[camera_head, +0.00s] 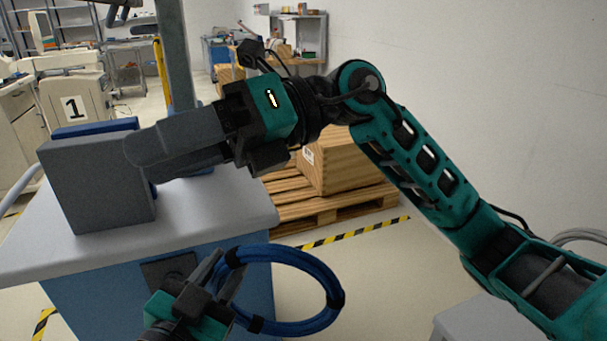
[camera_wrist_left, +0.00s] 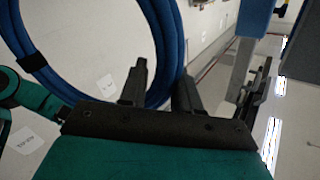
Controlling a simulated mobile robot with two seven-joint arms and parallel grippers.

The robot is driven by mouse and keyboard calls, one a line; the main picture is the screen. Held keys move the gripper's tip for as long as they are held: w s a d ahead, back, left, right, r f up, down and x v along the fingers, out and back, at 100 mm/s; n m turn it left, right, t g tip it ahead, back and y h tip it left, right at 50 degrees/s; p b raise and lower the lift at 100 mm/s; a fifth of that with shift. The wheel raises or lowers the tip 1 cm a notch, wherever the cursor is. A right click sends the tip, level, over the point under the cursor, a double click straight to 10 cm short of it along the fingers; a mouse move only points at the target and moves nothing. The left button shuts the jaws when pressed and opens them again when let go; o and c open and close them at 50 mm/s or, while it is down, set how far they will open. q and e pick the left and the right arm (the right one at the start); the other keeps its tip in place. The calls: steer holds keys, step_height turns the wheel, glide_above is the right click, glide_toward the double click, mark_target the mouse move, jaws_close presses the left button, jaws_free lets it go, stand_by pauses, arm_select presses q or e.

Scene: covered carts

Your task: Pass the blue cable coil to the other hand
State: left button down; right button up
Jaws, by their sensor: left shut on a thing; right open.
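The blue cable coil (camera_head: 320,270) is a large ring with black ties, hanging in front of the cart at the lower middle of the head view. My left gripper (camera_head: 222,264) is shut on the left side of the ring. In the left wrist view the coil (camera_wrist_left: 172,35) passes between the fingers of my left gripper (camera_wrist_left: 162,88). My right gripper (camera_head: 143,162) reaches in from the right above the coil, apart from it. Its fingers point left and overlap the grey box in the picture; they are open, with no coil between them.
A grey box (camera_head: 95,190) stands on the grey-topped blue cart (camera_head: 190,222), with a blue item (camera_head: 95,128) behind it. A wooden pallet (camera_head: 345,208) with cartons (camera_head: 335,160) stands beyond. Striped floor tape (camera_head: 350,234) runs past the pallet. The white wall is at the right.

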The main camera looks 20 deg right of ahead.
arm_select(q)
steer(key=shift+r, duration=0.1)
arm_select(e)
steer(key=s+d+f+n+t+h, duration=0.1)
steer(key=d+f+n+h, duration=0.1)
steer(key=d+f+h, duration=0.4)
steer(key=t+h, duration=0.2)
steer(key=h, duration=0.4)
glide_toward(270, 245)
steer(key=x, duration=1.1)
steer(key=shift+f, duration=0.2)
steer(key=shift+h, duration=0.3)
jaws_close()
arm_select(q)
steer(key=c, duration=0.7)
jaws_free()
